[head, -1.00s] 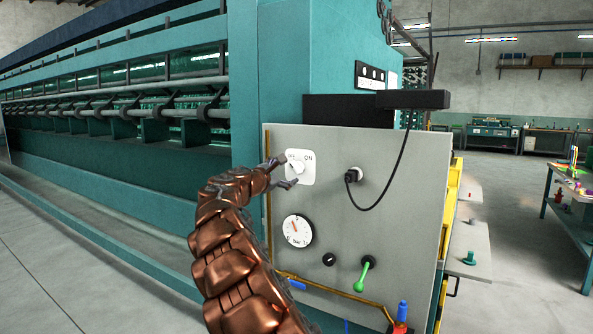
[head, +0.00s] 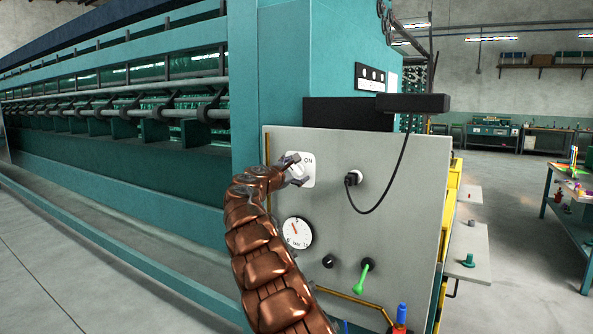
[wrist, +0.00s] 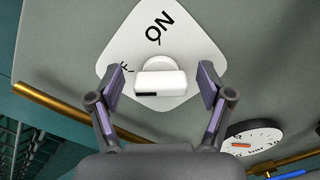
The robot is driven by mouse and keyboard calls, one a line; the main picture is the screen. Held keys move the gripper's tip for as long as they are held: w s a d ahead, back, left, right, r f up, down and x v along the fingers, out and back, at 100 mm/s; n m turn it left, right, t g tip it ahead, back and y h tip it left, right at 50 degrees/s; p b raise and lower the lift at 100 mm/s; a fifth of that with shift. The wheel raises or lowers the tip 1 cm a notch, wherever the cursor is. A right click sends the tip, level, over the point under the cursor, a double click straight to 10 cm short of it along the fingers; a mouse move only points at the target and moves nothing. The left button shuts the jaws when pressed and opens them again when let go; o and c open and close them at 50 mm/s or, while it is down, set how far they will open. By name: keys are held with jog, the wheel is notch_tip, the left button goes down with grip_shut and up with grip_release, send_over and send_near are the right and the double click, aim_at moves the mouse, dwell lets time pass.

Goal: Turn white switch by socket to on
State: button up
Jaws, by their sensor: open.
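The white switch (wrist: 160,83) is a rotary knob on a white plate (wrist: 190,50) marked ON, on the grey panel. In the wrist view my gripper (wrist: 161,82) is open, with one finger on each side of the knob and a gap on both sides. In the head view my gripper (head: 293,170) is at the switch plate (head: 308,171) and covers its left part and most of the knob. The OFF label is mostly hidden behind a finger. The socket (head: 354,177) with a black plug sits to the right of the plate.
A round gauge (head: 297,233) is below the switch. A black knob (head: 328,261) and a green lever (head: 363,278) are lower on the panel. A black cable (head: 385,190) hangs from a dark box to the socket. A brass pipe (wrist: 75,112) runs left of the switch.

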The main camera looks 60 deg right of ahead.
jog(key=shift+d, duration=0.1)
jog(key=c, duration=1.2)
jog(key=shift+o, duration=0.2)
jog(key=shift+f, duration=0.1)
